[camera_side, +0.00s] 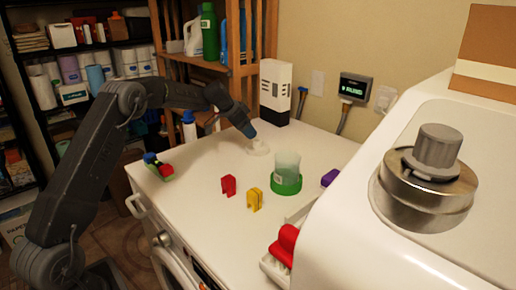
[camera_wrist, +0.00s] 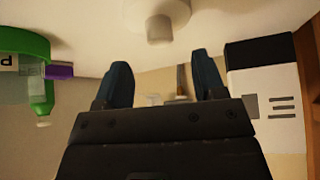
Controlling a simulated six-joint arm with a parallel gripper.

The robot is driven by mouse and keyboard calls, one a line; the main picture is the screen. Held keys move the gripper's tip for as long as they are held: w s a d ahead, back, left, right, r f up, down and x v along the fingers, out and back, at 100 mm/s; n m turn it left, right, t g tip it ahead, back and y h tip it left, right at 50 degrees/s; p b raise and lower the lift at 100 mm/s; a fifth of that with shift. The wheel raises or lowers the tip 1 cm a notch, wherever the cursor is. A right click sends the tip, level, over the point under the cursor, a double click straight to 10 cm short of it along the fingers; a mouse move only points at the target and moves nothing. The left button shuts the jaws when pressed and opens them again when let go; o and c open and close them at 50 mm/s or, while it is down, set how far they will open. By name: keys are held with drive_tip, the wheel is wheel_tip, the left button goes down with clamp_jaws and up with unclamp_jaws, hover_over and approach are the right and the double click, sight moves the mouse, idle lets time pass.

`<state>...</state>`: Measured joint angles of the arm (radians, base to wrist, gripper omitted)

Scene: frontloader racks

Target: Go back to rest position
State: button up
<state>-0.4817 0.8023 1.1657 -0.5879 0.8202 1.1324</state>
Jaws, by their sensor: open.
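My gripper (camera_side: 248,131) reaches over the white machine top in the side view, its fingertips close above a small white round piece (camera_side: 258,148). In the wrist view my gripper (camera_wrist: 160,84) has its two blue fingers spread wide with nothing between them. The white round piece (camera_wrist: 160,27) shows beyond the fingertips in the wrist view, apart from them.
A beaker in a green base (camera_side: 286,184), a red clip (camera_side: 228,185), a yellow clip (camera_side: 254,199) and a purple block (camera_side: 329,178) stand on the top. A white-and-black box (camera_side: 275,92) is behind. A coloured item (camera_side: 158,167) lies near the left edge.

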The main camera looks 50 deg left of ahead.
drive_tip(key=v, duration=0.8)
drive_tip(key=s+d+r+n+g+y, duration=0.1)
drive_tip(key=s+d+r, duration=0.3)
drive_tip(key=s+d, duration=0.55)
drive_tip(key=s+d+r+n, duration=0.1)
drive_tip(key=s+d+r, duration=0.3)
drive_tip(key=s+d, duration=0.5)
drive_tip(key=s+d+f, duration=0.3)
drive_tip(key=s, duration=0.6)
drive_tip(key=s+d+f+n+y, duration=0.1)
drive_tip(key=s+d+f, duration=0.2)
drive_tip(key=s, duration=0.6)
drive_tip(key=shift+d+n, duration=0.3)
drive_tip(key=shift+d, duration=0.4)
drive_tip(key=shift+s, duration=0.15)
drive_tip(key=shift+c, duration=0.4)
